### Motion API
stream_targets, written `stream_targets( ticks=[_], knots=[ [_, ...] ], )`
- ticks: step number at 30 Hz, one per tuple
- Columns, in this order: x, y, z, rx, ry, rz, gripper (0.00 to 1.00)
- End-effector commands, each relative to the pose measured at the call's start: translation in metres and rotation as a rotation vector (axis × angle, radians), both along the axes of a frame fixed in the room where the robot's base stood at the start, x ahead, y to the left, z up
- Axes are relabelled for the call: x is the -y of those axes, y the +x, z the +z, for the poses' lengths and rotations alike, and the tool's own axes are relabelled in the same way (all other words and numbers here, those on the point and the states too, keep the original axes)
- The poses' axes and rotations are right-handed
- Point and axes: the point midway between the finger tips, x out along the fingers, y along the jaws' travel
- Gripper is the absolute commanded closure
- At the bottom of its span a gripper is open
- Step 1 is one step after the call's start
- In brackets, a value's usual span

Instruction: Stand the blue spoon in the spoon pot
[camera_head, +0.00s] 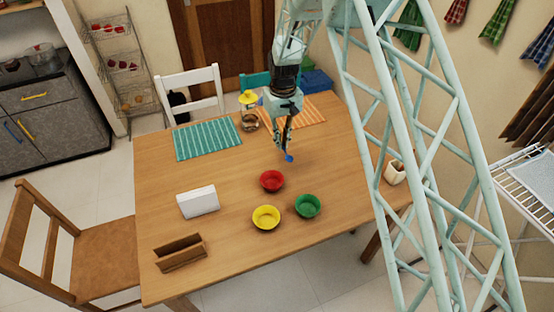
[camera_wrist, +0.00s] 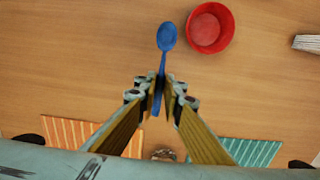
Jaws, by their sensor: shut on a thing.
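The blue spoon (camera_wrist: 167,37) is held by its handle between my gripper's fingers (camera_wrist: 162,84), its bowl pointing away from the wrist. In the head view, my gripper (camera_head: 286,138) hangs over the middle-right of the table, and the spoon's blue bowl (camera_head: 289,158) shows below it, tilted. I cannot tell its exact height above the wood. A cream pot (camera_head: 394,173) with a dark opening stands at the table's right side, partly behind my frame; it may be the spoon pot. A brown jar (camera_head: 250,123) stands left of my gripper.
Red (camera_head: 271,181), yellow (camera_head: 266,217) and green (camera_head: 308,206) bowls stand in front of my gripper. A white box (camera_head: 198,202) and a brown open holder (camera_head: 180,253) are at left. Teal (camera_head: 208,140) and orange (camera_head: 310,111) mats lie at the back. Bare wood lies right of my gripper.

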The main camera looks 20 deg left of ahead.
Motion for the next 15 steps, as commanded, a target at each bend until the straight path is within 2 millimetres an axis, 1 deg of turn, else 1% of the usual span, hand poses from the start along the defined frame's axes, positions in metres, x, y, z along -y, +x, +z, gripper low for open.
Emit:
stream_targets(
  ticks=[1, 6, 9, 12, 15],
  knots=[
    [0.000, 0.000, -0.007, -0.002, -0.001, 0.000, 0.98],
    [0.001, -0.001, -0.030, -0.002, -0.001, 0.000, 0.98],
    [0.000, 0.000, -0.040, -0.001, -0.001, 0.000, 0.98],
    [0.000, 0.000, -0.046, -0.001, -0.001, 0.000, 0.98],
    [0.000, 0.000, -0.049, -0.001, -0.001, 0.000, 0.98]
  ],
)
